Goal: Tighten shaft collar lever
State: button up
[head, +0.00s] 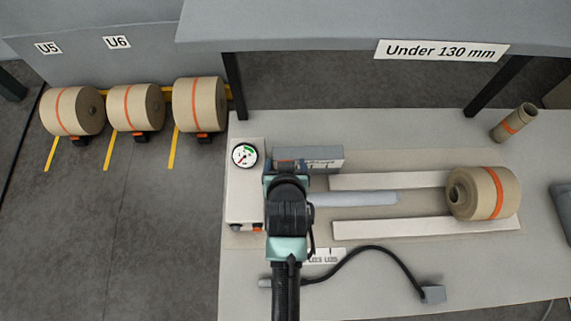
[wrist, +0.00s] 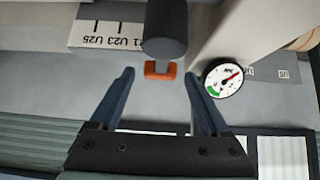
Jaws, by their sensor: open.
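In the wrist view a small orange lever-like piece (wrist: 160,71) sits under the end of a dark grey round part (wrist: 165,28), which looks like the collar or shaft end. My gripper (wrist: 159,76) is open, with one blue finger on each side of the orange piece. A gap shows on both sides, and nothing is held. In the head view my arm hides the lever and collar. My gripper (head: 290,166) is mostly hidden there. A pale shaft (head: 352,199) runs right from behind my arm.
A pressure gauge (wrist: 222,78) is close to the right finger; the gauge also shows in the head view (head: 244,155). A kraft roll (head: 484,193) lies on white rails at the right. A black hose (head: 378,249) curves across the bench front. An overhead shelf (head: 340,25) spans the back.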

jog(key=b+v, duration=0.1)
jog(key=v, duration=1.2)
jog(key=shift+b, duration=0.3)
